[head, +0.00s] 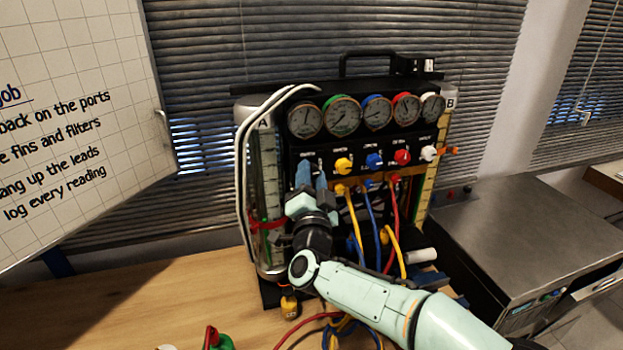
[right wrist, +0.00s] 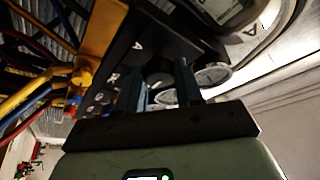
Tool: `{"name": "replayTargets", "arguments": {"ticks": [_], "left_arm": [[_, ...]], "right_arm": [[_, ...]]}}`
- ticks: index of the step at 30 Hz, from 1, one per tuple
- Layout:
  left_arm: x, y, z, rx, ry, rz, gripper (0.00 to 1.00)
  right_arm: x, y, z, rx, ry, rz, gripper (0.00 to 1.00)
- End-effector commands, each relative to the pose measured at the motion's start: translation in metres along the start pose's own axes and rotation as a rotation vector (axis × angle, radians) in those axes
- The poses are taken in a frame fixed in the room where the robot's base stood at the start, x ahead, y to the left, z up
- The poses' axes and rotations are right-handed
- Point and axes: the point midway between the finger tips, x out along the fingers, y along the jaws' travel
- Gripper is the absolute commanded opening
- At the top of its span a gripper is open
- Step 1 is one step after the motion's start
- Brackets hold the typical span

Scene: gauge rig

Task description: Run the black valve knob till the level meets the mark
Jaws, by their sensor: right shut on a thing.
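The gauge rig (head: 365,150) is a black panel with a row of dials, coloured knobs and a glass column at each end. My right gripper (head: 312,174) is at the left end of the knob row, its blue fingers against the panel. In the right wrist view its fingers (right wrist: 160,85) are shut on the round black valve knob (right wrist: 159,72). The gripper hides this knob in the head view. Column A (head: 268,175) has a pale scale and a red band low down; column B (head: 431,178) looks yellowish, with an orange marker (head: 450,151). I cannot read the level against the mark. My left gripper is not in view.
Yellow (head: 343,166), blue (head: 374,160), red (head: 403,157) and white (head: 428,153) knobs continue the row. Coloured hoses hang below, beside my right arm. A whiteboard (head: 75,110) stands left and a metal cabinet (head: 530,240) right. The wooden bench (head: 150,300) is mostly clear at left.

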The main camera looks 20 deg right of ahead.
Motion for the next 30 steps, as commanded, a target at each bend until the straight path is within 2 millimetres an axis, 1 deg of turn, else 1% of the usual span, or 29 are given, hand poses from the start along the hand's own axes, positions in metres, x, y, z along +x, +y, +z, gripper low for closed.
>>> {"name": "replayTargets", "arguments": {"ticks": [1,3,6,8,12,20,21,23,30], "left_arm": [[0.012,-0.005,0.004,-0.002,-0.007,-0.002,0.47],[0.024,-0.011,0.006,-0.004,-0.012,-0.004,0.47],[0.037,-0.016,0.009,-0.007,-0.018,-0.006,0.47],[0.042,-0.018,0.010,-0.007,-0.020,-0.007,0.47],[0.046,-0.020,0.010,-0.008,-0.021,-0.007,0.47],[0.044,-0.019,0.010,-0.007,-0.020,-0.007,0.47],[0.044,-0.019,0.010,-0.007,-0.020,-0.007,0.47],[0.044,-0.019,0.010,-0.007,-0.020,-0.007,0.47],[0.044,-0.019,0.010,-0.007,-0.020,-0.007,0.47]], "right_arm": [[-0.002,0.005,0.002,-0.042,0.002,-0.018,0.05],[-0.002,0.006,0.003,-0.124,0.003,-0.052,0.05],[-0.002,0.006,0.002,-0.240,0.005,-0.100,0.05],[-0.002,0.006,0.002,-0.298,0.004,-0.124,0.05],[-0.001,0.004,0.001,-0.371,0.002,-0.155,0.05],[0.000,0.003,0.000,-0.376,0.000,-0.157,0.05],[0.000,0.003,0.000,-0.376,0.000,-0.157,0.42],[0.000,0.003,0.000,-0.375,0.000,-0.156,0.61],[0.000,0.003,0.000,-0.374,0.002,-0.156,0.61]]}}
